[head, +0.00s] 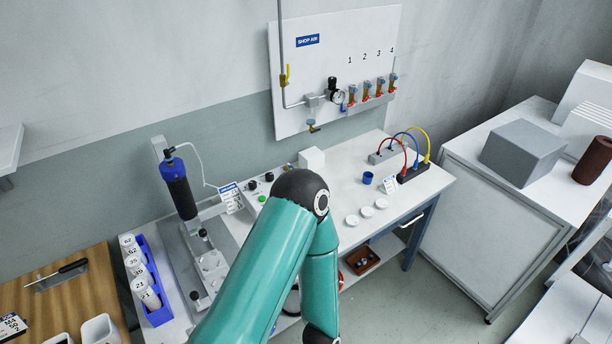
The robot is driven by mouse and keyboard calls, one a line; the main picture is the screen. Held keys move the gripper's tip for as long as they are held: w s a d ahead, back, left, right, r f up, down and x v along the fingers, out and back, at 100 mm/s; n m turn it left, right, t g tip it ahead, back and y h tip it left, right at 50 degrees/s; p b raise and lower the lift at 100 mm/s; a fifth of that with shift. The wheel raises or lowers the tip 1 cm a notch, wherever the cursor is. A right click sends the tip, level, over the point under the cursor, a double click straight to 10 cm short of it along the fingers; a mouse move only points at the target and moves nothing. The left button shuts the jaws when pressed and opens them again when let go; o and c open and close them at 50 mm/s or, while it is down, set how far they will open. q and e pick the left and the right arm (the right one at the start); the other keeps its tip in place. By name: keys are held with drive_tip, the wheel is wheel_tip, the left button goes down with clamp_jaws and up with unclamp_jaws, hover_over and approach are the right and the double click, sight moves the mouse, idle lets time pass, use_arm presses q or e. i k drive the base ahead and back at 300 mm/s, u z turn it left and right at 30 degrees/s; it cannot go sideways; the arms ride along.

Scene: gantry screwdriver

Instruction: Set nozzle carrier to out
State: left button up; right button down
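A bench station at the left of centre has an upright blue and black cylinder (179,188) with a pale hose, above a grey metal fixture (209,263) with black knobs. The nozzle carrier is not clearly identifiable; it may be part of this fixture. Whether it stands in or out cannot be told. A teal arm of mine rises from the bottom centre, bends at a dark joint and runs back down. It covers the area right of the fixture. Neither gripper is in view.
A blue rack (148,281) of numbered white containers stands left of the fixture. A control box with buttons (262,199) is behind my arm. White lids (367,212), a blue cup (368,177) and coloured cables (407,146) occupy the bench's right. A shop-air panel (337,52) hangs behind.

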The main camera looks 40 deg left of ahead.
sight(201, 232)
drive_tip(key=z, duration=0.2)
drive_tip(key=i, duration=2.15)
drive_tip(key=u, duration=1.15)
drive_tip(key=i, duration=0.3)
drive_tip(key=u, duration=3)
drive_tip(key=i, duration=0.15)
drive_tip(key=z, duration=0.2)
